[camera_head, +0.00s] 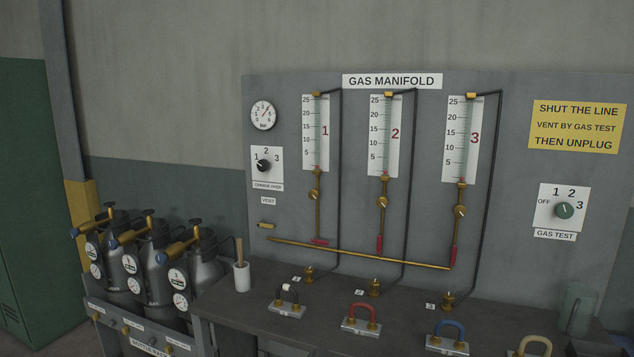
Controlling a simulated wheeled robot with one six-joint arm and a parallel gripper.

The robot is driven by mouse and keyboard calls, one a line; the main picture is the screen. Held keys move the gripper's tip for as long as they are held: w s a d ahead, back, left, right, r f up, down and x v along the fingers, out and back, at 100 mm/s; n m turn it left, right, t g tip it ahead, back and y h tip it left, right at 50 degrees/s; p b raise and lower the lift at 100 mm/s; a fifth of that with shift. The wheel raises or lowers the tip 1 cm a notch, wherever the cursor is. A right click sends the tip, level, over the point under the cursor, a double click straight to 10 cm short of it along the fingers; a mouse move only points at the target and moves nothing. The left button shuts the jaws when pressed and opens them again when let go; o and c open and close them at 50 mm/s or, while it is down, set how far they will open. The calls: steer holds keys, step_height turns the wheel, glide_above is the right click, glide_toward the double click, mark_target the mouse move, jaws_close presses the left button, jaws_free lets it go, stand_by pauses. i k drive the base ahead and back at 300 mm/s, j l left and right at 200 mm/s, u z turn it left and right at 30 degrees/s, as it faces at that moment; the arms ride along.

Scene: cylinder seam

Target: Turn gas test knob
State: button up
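My gripper is not in view.
A dark bench (238,311) runs below the panel, bearing coloured shackles and a white cup (241,277). A translucent container (577,309) stands below the knob. Gas bottles (157,264) stand left. A yellow sign (577,127) hangs above the knob.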

mark_target(564, 210)
steer(key=z, duration=1.5)
